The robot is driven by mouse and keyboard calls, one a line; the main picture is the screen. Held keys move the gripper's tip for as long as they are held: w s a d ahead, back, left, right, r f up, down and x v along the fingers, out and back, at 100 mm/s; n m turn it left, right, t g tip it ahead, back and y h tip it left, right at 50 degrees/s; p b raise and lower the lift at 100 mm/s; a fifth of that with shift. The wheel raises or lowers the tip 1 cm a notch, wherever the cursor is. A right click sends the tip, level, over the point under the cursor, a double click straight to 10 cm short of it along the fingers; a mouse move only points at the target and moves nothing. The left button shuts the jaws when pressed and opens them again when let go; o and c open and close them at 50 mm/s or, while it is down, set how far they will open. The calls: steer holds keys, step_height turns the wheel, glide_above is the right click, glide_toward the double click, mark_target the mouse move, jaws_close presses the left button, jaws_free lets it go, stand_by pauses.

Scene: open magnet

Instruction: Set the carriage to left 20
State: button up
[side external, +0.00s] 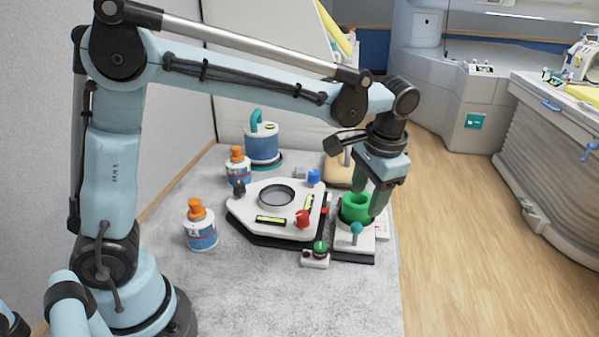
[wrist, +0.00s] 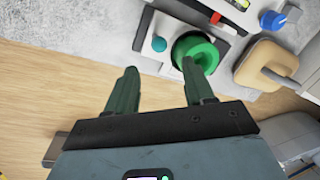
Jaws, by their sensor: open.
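A green ring-shaped cup (side external: 355,208) stands on a white and dark base (side external: 353,242) right of the white instrument; it may be the carriage, but I cannot read a scale. A teal ball knob (side external: 356,228) is at its near side. My gripper (side external: 371,190) points down, open and empty, just above and beside the cup. In the wrist view, the cup (wrist: 193,52) and knob (wrist: 159,43) lie beyond my fingertips (wrist: 160,68); the right fingertip overlaps the cup's rim. Contact cannot be told.
The white instrument (side external: 250,204) has a round window, a red knob (side external: 302,219) and a blue knob (side external: 314,177). A small box with a green knob (side external: 320,248) stands in front. Orange-capped bottles (side external: 201,226) and a blue canister (side external: 263,146) stand left and behind. The near tabletop is clear.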

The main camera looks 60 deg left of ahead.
steer(key=shift+s+d+r, duration=0.1)
steer(key=shift+d+r, duration=0.1)
steer(key=shift+r, duration=0.8)
steer(key=shift+d+r, duration=0.15)
steer(key=shift+r, duration=0.85)
steer(key=s+a+f+n+t+h, duration=0.1)
steer(key=s+a+f+t, duration=0.1)
steer(key=s, duration=0.4)
steer(key=s+a+f+n+t+h, duration=0.1)
steer(key=s+a+f+t, duration=0.1)
steer(key=s+a+t, duration=0.2)
steer(key=shift+s+a+t, duration=0.4)
steer(key=shift+s+a, duration=0.05)
steer(key=shift+s, duration=0.75)
